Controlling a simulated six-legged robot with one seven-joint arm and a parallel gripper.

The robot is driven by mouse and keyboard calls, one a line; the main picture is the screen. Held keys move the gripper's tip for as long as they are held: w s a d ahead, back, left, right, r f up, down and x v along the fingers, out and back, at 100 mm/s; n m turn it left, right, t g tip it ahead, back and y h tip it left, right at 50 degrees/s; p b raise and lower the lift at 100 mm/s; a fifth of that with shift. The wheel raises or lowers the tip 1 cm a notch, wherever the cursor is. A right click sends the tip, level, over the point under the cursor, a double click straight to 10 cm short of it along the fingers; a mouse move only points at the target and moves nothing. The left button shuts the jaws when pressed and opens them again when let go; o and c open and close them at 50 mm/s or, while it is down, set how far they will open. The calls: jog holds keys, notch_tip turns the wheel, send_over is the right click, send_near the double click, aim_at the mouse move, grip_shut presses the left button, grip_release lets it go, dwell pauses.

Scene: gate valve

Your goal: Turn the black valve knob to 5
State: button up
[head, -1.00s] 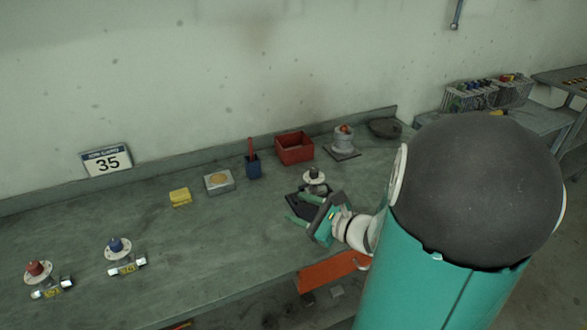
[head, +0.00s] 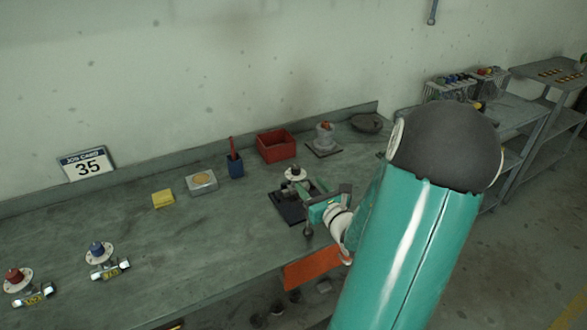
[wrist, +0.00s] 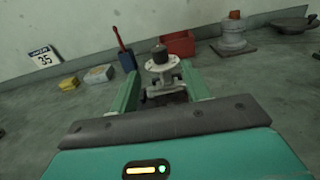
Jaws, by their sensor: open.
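The black valve knob (head: 295,170) stands upright on a white round flange (head: 295,177) over a dark base plate (head: 280,207) on the workbench. My gripper (head: 307,199) is open and empty, just in front and to the right of this valve in the head view. In the wrist view the knob (wrist: 159,52) and flange (wrist: 163,66) rise beyond and between the two green fingers of my gripper (wrist: 164,82). The fingers appear apart from the knob. The lower valve body is partly hidden by my gripper, and no number marks can be read on the flange.
A red-knobbed valve (head: 14,275) and a blue-knobbed valve (head: 97,249) stand at the left. A yellow block (head: 162,199), grey box (head: 202,183), blue cup (head: 236,166), red bin (head: 276,146) and grey pedestal (head: 324,140) line the back. The front middle of the bench is clear.

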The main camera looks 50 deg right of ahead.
aim_at(298, 171)
jog(key=x, duration=0.9)
jog(key=shift+w+d, duration=0.1)
jog(key=shift+w, duration=0.3)
jog(key=c, duration=1)
jog(key=shift+n+y, duration=0.3)
jog(key=shift+y, duration=0.1)
